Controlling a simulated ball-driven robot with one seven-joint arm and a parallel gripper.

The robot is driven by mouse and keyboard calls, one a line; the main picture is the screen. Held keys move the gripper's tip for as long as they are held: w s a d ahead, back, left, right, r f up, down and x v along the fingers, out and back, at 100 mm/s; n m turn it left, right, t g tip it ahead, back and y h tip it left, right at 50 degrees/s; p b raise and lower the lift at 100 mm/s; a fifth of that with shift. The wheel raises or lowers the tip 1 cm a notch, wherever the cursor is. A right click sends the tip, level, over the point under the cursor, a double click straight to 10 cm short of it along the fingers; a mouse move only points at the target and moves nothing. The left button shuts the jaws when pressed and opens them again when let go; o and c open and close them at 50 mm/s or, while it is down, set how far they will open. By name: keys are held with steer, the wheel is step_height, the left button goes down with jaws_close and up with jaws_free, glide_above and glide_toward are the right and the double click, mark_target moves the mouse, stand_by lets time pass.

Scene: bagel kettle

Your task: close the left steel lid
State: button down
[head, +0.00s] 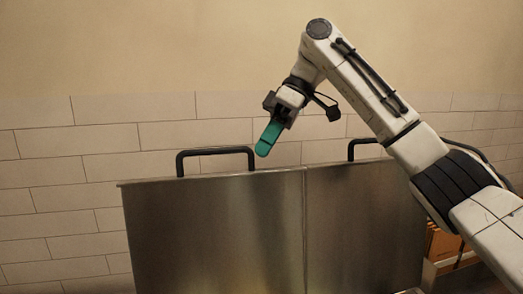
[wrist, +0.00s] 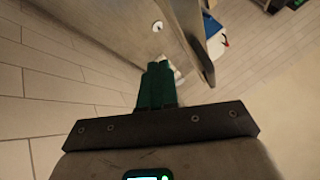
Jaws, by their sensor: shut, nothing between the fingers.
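The left steel lid (head: 205,230) stands upright in the head view, its broad face toward me. A black bar handle (head: 215,152) rises from its top edge. My gripper (head: 264,150) has green fingers, shut and empty, pointing down just above the lid's top edge, right of the handle's right end. A gap shows between fingertips and edge; I cannot tell whether the fingers are in front of or behind the lid. In the wrist view the green fingers (wrist: 157,82) are together, and a grey-brown panel (wrist: 185,40), perhaps a lid, lies beyond them.
The right steel lid (head: 350,220) also stands upright beside the left one, with its own black handle (head: 362,146). My arm crosses in front of its right side. A tiled wall (head: 60,200) is behind. An orange-brown box (head: 442,243) is at the lower right.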

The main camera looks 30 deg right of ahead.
steer(key=s+a, duration=0.1)
steer(key=s+a+r, duration=0.1)
steer(key=shift+s+a, duration=0.3)
steer(key=shift+a, duration=0.05)
steer(key=shift+a+f, duration=0.1)
